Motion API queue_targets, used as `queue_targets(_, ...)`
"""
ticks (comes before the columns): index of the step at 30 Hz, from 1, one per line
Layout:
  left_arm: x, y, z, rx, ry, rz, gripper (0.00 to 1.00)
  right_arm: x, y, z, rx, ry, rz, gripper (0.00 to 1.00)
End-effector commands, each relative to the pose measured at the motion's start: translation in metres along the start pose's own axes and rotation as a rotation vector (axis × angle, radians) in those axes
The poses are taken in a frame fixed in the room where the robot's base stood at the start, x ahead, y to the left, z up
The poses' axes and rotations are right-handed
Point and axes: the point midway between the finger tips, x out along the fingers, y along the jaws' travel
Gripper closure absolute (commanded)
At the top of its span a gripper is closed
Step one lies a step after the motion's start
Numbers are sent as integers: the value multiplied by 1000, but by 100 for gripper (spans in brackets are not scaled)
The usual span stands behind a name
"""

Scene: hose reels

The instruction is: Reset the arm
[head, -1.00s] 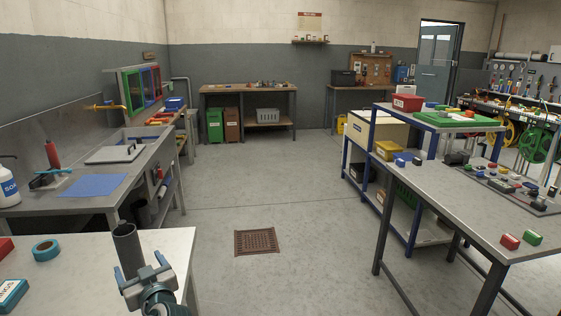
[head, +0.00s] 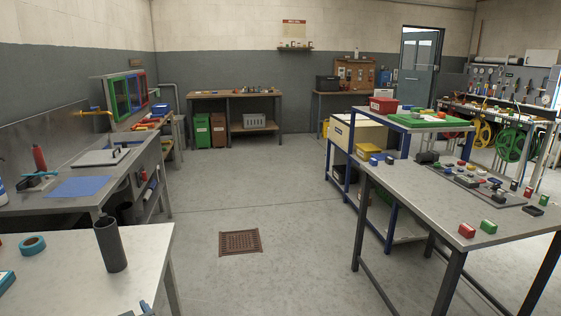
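My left gripper (head: 147,308) is almost wholly out of the head view; only a small blue-grey tip shows at the bottom edge. Whether its fingers are open or shut is hidden. A dark grey open-topped cylinder (head: 110,246) stands upright on the white table (head: 65,285) at the lower left. The tip is below and right of the cylinder in the picture, apart from it. My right gripper is not in view.
A teal tape roll (head: 32,245) and a teal box (head: 5,281) lie on the white table. A grey bench (head: 400,205) with coloured blocks stands at the right. The floor between, with a brown drain grate (head: 240,242), is clear.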

Motion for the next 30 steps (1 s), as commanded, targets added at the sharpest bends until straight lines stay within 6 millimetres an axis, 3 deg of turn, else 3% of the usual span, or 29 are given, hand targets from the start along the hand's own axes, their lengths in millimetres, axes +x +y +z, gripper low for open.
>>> queue_targets(7, -43, -34, 80, 124, -253, 76, 21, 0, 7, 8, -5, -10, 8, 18)
queue_targets(12, -100, -62, 142, 261, -492, 200, 21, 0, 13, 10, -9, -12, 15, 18)
queue_targets(15, -130, -73, 166, 328, -595, 275, 21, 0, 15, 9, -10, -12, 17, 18)
queue_targets(21, -182, -92, 195, 433, -749, 407, 21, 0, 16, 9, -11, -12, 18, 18)
queue_targets(27, -229, -107, 213, 521, -867, 534, 21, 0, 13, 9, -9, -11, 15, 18)
queue_targets(30, -243, -111, 222, 554, -908, 583, 21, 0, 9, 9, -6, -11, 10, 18)
